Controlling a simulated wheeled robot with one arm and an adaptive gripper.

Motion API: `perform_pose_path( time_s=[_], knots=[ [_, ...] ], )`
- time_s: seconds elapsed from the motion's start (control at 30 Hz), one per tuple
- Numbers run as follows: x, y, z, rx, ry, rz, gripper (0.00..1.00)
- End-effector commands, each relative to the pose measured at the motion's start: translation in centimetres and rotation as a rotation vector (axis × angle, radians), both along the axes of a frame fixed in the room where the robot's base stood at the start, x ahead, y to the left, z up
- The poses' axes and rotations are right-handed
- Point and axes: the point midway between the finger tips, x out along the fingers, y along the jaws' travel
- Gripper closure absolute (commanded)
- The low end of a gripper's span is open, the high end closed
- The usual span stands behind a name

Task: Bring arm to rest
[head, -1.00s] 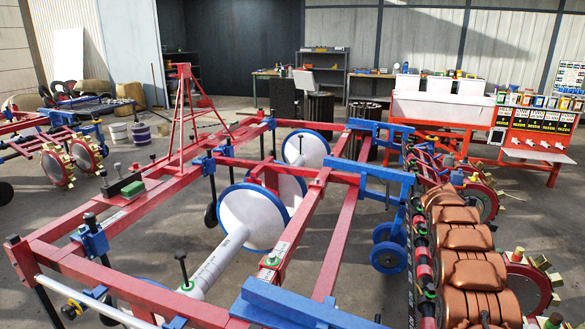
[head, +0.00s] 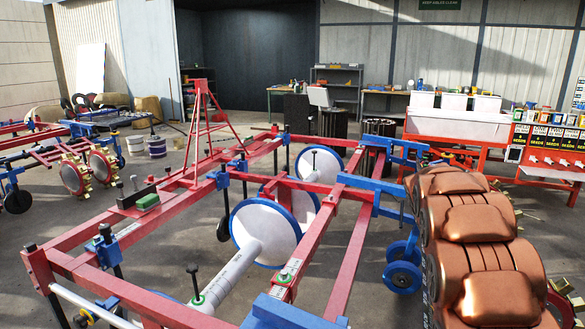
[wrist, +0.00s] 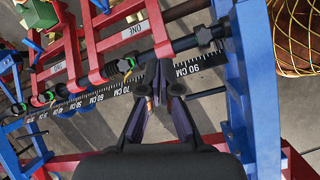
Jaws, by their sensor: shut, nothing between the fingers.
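My gripper (wrist: 162,92) is in the wrist view, with its two dark fingers meeting at the tips and nothing between them. It is over the planter's black rod and a numbered measuring scale (wrist: 112,92); how far above them I cannot tell. My copper-coloured arm (head: 480,235) fills the right side of the head view. The gripper itself is hidden there. The planter's red frame (head: 345,245) with blue brackets stands to the left of the arm.
A blue beam (wrist: 250,85) runs close along the gripper's right side in the wrist view. A yellow wire basket-like thing (wrist: 295,38) is at upper right. In the head view, a red planter unit (head: 450,130) with white bins stands behind.

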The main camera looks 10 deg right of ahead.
Motion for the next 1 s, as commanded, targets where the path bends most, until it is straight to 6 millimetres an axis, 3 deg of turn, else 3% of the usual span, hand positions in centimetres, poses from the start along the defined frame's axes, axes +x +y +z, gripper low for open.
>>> perform_pose_path(
  time_s=[0.47,1.0],
  knots=[
    [-8.2,11.5,2.4,0.087,-0.100,-0.249,1.00],
    [-20.1,23.2,2.2,0.194,-0.136,-0.521,1.00]
  ],
)
